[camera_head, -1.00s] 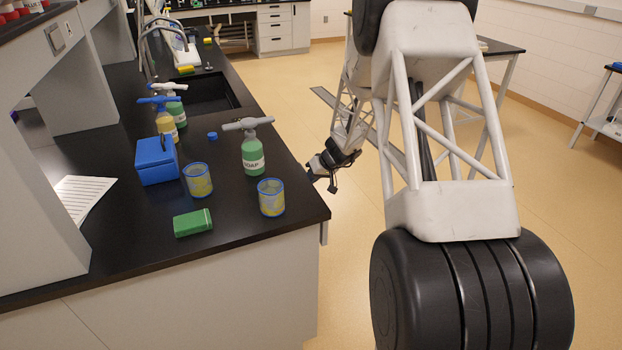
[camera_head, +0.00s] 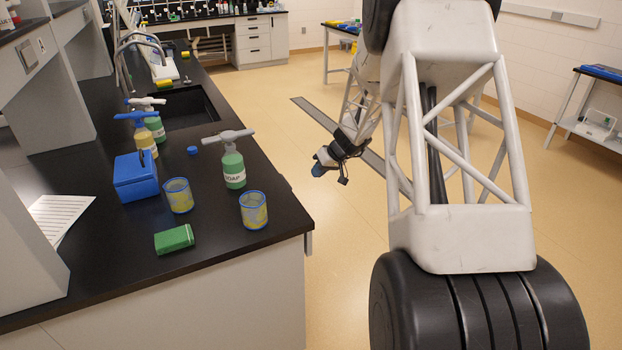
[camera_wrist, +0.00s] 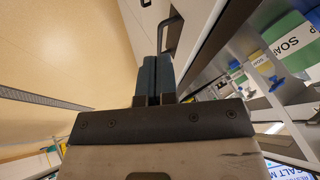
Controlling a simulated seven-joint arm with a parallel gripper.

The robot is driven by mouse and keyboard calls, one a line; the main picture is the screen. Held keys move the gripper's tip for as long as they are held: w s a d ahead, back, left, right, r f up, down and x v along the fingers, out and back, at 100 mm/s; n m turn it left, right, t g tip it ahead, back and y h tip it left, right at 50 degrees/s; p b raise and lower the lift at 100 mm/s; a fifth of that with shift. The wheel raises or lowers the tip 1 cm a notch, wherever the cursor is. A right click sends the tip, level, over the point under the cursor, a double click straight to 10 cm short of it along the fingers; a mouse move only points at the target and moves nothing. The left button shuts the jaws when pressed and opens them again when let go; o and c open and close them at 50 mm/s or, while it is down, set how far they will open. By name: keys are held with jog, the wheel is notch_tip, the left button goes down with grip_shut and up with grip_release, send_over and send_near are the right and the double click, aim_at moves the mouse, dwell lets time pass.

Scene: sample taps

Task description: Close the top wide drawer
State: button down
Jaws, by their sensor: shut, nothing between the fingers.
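My gripper (camera_head: 322,165) is shut and empty. In the head view it is beyond the counter's right edge, with a gap of floor between them. In the wrist view its two blue-grey fingers (camera_wrist: 157,65) are pressed together, pointing at pale cabinet fronts. A dark bar handle (camera_wrist: 171,30) on a pale front shows just ahead and right of the fingertips; I cannot tell if they touch. The top wide drawer cannot be told apart surely, nor how far it stands open. In the head view the counter hides the cabinet's right-facing side.
The black counter (camera_head: 90,265) holds a soap bottle (camera_head: 233,168), two blue-rimmed beakers (camera_head: 253,212), a blue box (camera_head: 136,180) and a green box (camera_head: 174,239). A sink (camera_head: 180,115) lies behind. The floor (camera_head: 330,270) right of the counter is open.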

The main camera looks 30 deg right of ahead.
jog(key=shift+s+d+r, duration=0.25)
jog(key=shift+d+r, duration=0.05)
jog(key=shift+r, duration=0.2)
jog(key=c, duration=1.5)
grip_release()
jog(key=w+f+m+y, duration=0.1)
jog(key=w+f+y, duration=0.2)
jog(key=w+f+m+t+y, duration=0.1)
jog(key=w+f+m+y, duration=0.1)
jog(key=w+f+y, duration=0.1)
jog(key=w+f+m+y, duration=0.1)
jog(key=w+f+y, duration=0.1)
jog(key=w+f, duration=0.2)
jog(key=shift+w+a+f+m+t+y, duration=0.15)
jog(key=shift+w+f+m+t+y, duration=0.2)
jog(key=shift+w, duration=0.25)
jog(key=shift+x, duration=3.85)
